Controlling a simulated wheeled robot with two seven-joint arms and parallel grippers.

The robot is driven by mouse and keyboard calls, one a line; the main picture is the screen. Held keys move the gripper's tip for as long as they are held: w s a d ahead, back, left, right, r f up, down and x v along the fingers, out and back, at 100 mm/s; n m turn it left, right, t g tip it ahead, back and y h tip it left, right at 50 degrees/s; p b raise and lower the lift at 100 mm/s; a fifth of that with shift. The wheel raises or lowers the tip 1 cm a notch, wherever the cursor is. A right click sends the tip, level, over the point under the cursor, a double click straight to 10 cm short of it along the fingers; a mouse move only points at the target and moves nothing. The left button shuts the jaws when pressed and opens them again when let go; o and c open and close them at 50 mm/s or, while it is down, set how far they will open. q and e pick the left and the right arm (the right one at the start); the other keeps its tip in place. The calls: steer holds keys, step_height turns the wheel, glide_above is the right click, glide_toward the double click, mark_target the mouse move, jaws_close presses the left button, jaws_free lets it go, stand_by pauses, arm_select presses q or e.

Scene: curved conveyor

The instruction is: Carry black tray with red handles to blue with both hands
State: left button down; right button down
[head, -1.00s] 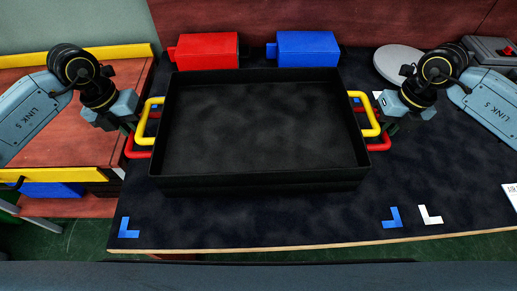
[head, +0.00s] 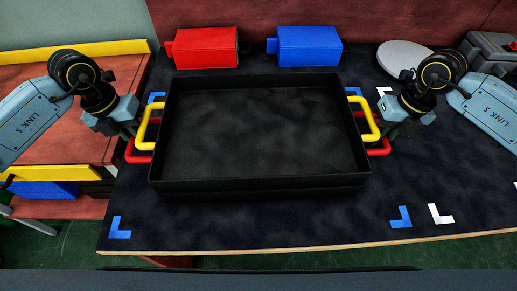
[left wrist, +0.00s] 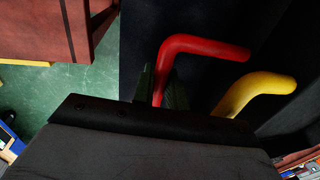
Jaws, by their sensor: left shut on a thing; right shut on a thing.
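A wide black tray with yellow handles (head: 265,125) sits centrally in the head view, empty. A second black tray (head: 262,190) is under it, mostly hidden, with a red handle (head: 138,154) on the left and another (head: 379,150) on the right. My left gripper (head: 131,133) is shut on the left red handle; the left wrist view shows dark fingers around this handle (left wrist: 200,45), with the yellow handle (left wrist: 255,90) beside it. My right gripper (head: 388,132) is shut at the right red handle, its fingertips partly hidden. Blue corner marks (head: 118,229) (head: 401,217) lie on the table.
A red box (head: 206,48) and a blue box (head: 309,46) stand behind the trays. White corner marks (head: 440,214) lie at the right. A pale round disc (head: 405,57) and a grey device (head: 490,52) are at the back right. The dark table's front strip (head: 260,225) is clear.

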arm_select(q)
steer(key=shift+f+b, duration=0.4)
steer(key=shift+f, duration=0.1)
arm_select(e)
steer(key=shift+f, duration=0.5)
arm_select(q)
steer(key=c, duration=1.4)
jaws_free()
arm_select(e)
steer(key=c, duration=1.4)
jaws_free()
arm_select(q)
steer(key=shift+r, duration=0.1)
arm_select(e)
steer(key=shift+r, duration=0.2)
arm_select(q)
step_height(320, 180, up, 12)
steer(key=a, duration=0.2)
steer(key=shift+a+f, duration=0.15)
steer(key=shift+f, duration=0.05)
arm_select(e)
step_height(320, 180, up, 12)
steer(key=d, duration=0.2)
steer(key=shift+d+f, duration=0.15)
steer(key=shift+f, duration=0.1)
